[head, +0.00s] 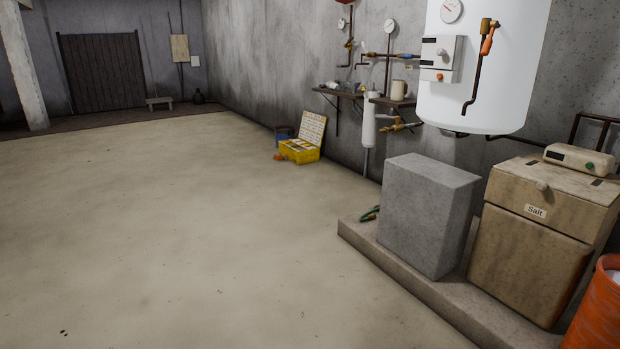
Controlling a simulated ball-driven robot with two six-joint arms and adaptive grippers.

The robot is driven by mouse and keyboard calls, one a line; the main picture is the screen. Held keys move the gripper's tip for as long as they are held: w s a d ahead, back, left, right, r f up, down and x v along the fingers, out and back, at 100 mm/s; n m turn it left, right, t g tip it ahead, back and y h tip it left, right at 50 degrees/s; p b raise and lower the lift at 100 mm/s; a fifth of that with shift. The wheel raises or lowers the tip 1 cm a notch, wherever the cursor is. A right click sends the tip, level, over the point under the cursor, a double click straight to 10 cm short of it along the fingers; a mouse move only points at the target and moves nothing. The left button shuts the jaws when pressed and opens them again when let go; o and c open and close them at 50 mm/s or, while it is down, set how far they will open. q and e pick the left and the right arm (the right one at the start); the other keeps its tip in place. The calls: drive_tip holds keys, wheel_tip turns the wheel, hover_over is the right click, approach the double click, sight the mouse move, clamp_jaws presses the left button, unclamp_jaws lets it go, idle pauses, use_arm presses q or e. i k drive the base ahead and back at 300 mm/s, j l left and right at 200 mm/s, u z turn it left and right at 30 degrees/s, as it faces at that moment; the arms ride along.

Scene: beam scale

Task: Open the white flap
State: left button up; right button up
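No part clearly marked as a white flap shows. A white-grey control box (443,59) with a dark display, a knob and an orange button sits on the front of the white tank (490,100) at the upper right. I cannot tell whether its front has a flap. The beige salt cabinet (528,255) stands at the right, with a "Salt" label and a closed beige lid (553,184) with a small knob. Neither of my grippers is in view.
A grey block (428,214) stands beside the salt cabinet on a low concrete plinth (400,265). An orange barrel (598,315) is at the lower right. A yellow toolbox (300,151) stands open by the wall. Pipes and shelves line the wall. The floor at left is clear.

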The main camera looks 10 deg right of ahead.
sight(437, 52)
drive_tip(key=i, duration=2.15)
drive_tip(key=l+z, duration=0.05)
